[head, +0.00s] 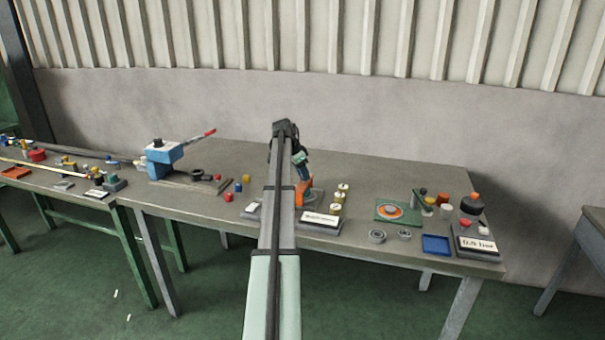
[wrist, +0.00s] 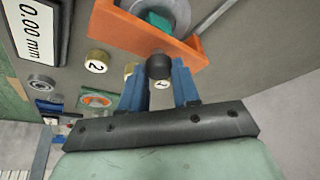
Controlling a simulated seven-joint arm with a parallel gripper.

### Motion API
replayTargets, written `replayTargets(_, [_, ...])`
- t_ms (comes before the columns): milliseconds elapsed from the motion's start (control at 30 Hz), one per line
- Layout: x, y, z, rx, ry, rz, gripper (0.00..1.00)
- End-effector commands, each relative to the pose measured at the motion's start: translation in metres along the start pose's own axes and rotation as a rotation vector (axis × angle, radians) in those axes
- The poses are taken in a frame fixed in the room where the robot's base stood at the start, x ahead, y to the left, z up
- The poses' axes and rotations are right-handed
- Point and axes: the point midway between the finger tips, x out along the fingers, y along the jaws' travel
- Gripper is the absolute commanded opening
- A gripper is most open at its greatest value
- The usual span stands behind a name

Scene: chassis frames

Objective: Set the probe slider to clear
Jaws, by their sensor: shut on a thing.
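In the wrist view a round black knob (wrist: 160,66) sits at the edge of an orange bracket (wrist: 140,38), likely the probe slider. My gripper (wrist: 159,78) has its two blue fingers on either side of the knob and is shut on it. In the head view my gripper (head: 300,160) is just above the orange part (head: 304,190). My arm hides part of this area, and the knob is not clear there. No slider position marks can be read. A "0.00 mm" sign (wrist: 32,28) stands beside it in the wrist view.
Several numbered brass pucks (head: 338,209) stand right of the orange part. A green plate (head: 382,214), a blue tray (head: 436,251) and a signed block (head: 477,250) lie farther right. A blue press (head: 160,165) with a red-tipped lever stands left. The bench's back middle is clear.

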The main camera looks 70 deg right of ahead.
Motion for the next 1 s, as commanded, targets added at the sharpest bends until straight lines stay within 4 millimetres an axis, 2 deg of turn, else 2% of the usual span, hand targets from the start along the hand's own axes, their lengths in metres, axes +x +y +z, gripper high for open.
replayTargets(33, [0.0, 0.0, 0.0, 0.0, 0.0, 0.0, 0.11])
replayTargets(167, [0.0, 0.0, 0.0, 0.0, 0.0, 0.0, 0.0])
replayTargets(533, [-0.001, -0.004, 0.003, -0.001, 0.0, 0.0, 0.0])
replayTargets(667, [-0.008, -0.022, 0.018, -0.004, -0.001, -0.001, 0.0])
replayTargets(900, [-0.026, -0.07, 0.061, -0.004, -0.001, -0.001, 0.0])
replayTargets(1000, [-0.031, -0.084, 0.075, -0.003, -0.001, 0.0, 0.0])
